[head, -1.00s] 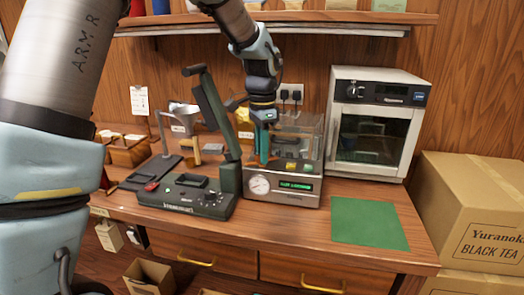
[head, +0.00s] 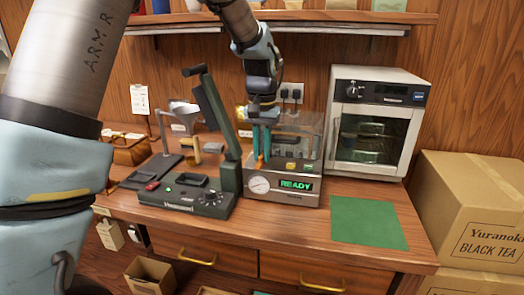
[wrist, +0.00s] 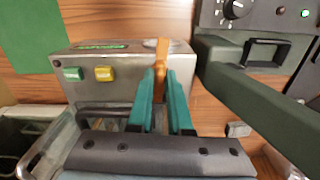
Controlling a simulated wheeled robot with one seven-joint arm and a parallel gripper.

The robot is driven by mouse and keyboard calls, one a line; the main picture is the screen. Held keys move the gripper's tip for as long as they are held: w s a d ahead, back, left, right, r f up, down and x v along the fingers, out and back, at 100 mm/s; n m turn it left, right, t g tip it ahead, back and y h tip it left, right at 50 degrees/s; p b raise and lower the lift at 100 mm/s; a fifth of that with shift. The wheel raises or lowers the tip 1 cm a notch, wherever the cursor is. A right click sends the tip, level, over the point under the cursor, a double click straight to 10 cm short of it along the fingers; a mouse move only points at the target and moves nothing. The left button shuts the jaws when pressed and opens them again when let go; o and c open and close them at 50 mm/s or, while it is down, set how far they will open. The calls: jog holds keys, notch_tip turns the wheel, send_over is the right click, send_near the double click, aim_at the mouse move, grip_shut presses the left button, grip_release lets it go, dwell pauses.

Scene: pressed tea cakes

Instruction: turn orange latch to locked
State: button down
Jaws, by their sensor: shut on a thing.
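The orange latch (wrist: 161,50) is on the side of the steel press machine (wrist: 130,72) in the wrist view. My gripper (wrist: 162,76) has its teal fingers closed around the latch, and the fingers hide part of it. In the head view, my gripper (head: 261,153) points down at the left part of the same machine (head: 283,197), where a little orange of the latch (head: 260,165) shows. The machine's display (head: 296,185) reads READY in green. Whether the latch stands at locked cannot be read.
A dark green sealer (head: 185,197) with a raised arm stands close on the left. A white oven (head: 372,125) stands at the right. A bare green mat (head: 368,222) lies in front of the oven. Cardboard boxes (head: 470,215) stand beyond the counter's right end.

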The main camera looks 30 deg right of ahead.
aim_at(262, 153)
jog(key=shift+n, duration=0.6)
jog(key=c, duration=0.9)
grip_release()
notch_tip(262, 153, up, 11)
jog(key=shift+f+b, duration=0.1)
jog(key=shift+b, duration=0.9)
jog(key=shift+d, duration=0.1)
